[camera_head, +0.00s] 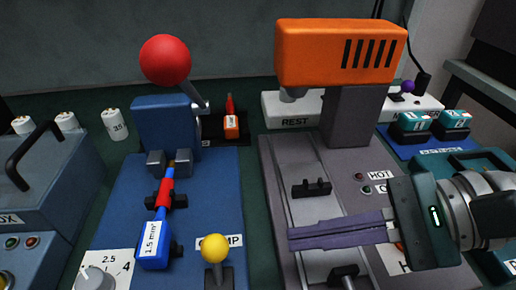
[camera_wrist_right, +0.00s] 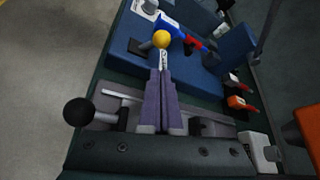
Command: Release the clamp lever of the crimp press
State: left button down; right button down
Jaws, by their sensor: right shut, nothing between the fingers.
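The crimp press is a blue base (camera_head: 115,205) with a blue head (camera_head: 166,125) and a red ball (camera_head: 165,60) on a metal arm. The clamp lever has a yellow ball (camera_head: 215,248) on a dark mount at the press's front right. The ball covers part of its white label. A blue connector (camera_head: 154,245) marked 1.5 mm² lies on the press with a red sleeve (camera_head: 164,192) towards the jaws. My right gripper (camera_head: 290,238) has its purple fingers together, empty, right of the yellow ball and apart from it. In the wrist view the yellow ball (camera_wrist_right: 161,39) is just beyond the fingertips (camera_wrist_right: 157,72).
An orange heat tool (camera_head: 340,52) stands behind a grey rail plate (camera_head: 280,180) under my right gripper. A black-knobbed lever (camera_wrist_right: 78,112) shows in the wrist view. A handled box (camera_head: 50,180) and a dial (camera_head: 95,280) are at left. A red-tipped orange item (camera_head: 232,125) stands behind the press.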

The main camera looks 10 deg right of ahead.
aim_at(228, 252)
jog(key=b+x, duration=0.2)
jog(key=x, duration=0.7)
jog(key=shift+s+r+n+t+p, duration=0.25)
jog(key=shift+n+t+p, duration=0.25)
jog(key=shift+n, duration=0.2)
dwell(0.3)
jog(key=shift+s, duration=0.1)
jog(key=shift+s+r+n+t+y, duration=0.3)
jog(key=shift+s+r+n+t, duration=0.1)
jog(key=shift+n+t, duration=0.4)
jog(key=shift+s+p, duration=0.1)
jog(key=shift+p, duration=0.2)
jog(key=shift+s, duration=0.1)
